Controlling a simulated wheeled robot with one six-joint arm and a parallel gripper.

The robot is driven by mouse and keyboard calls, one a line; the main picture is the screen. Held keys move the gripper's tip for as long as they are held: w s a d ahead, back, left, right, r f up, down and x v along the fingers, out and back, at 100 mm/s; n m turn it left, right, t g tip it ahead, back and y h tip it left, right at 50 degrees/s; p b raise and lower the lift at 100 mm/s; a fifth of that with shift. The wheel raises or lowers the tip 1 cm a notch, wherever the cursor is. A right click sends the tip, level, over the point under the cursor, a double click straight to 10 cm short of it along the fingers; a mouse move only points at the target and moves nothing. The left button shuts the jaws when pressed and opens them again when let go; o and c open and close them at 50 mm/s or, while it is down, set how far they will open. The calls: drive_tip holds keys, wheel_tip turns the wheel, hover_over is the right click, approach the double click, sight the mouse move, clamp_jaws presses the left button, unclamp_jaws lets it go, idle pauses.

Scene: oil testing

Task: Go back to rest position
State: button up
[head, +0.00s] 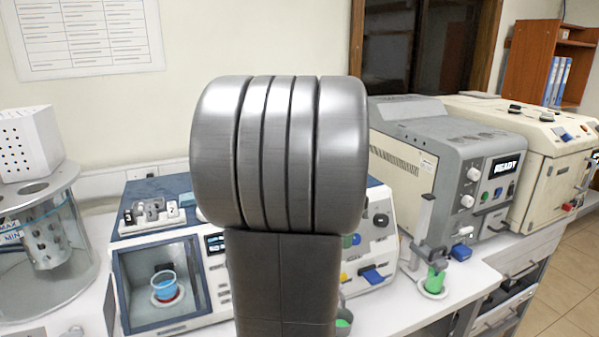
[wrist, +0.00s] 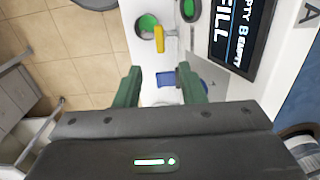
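My gripper (wrist: 158,70) shows in the wrist view as two green fingers spread well apart. It is open, with nothing held between the fingers. Beyond the gap lie a blue part (wrist: 166,79) and a white surface, apart from the fingers as far as I can tell. In the head view my raised arm, a silver joint over a dark link, fills the middle. The gripper itself does not show there.
A machine with an open chamber holding a blue-filled beaker (head: 164,284) stands left of my arm. A grey machine reading READY (head: 437,150) and a green-filled beaker (head: 436,278) are at right. Wrist view shows a green-filled cup (wrist: 147,24), a yellow part (wrist: 159,38) and a screen (wrist: 240,32).

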wheel_tip(320, 180, down, 12)
drive_tip(key=shift+r+p, duration=0.25)
drive_tip(key=shift+p, duration=0.05)
drive_tip(key=shift+r, duration=0.1)
wheel_tip(320, 180, up, 13)
wheel_tip(320, 180, down, 14)
drive_tip(key=shift+s+r, duration=0.1)
drive_tip(key=shift+r, duration=0.1)
drive_tip(key=shift+r+n, duration=0.15)
drive_tip(key=shift+n, duration=0.35)
drive_tip(key=n, duration=0.4)
drive_tip(key=n+b, duration=0.1)
drive_tip(key=n, duration=0.3)
drive_tip(key=shift+r+n, duration=0.1)
drive_tip(key=shift+n, duration=0.3)
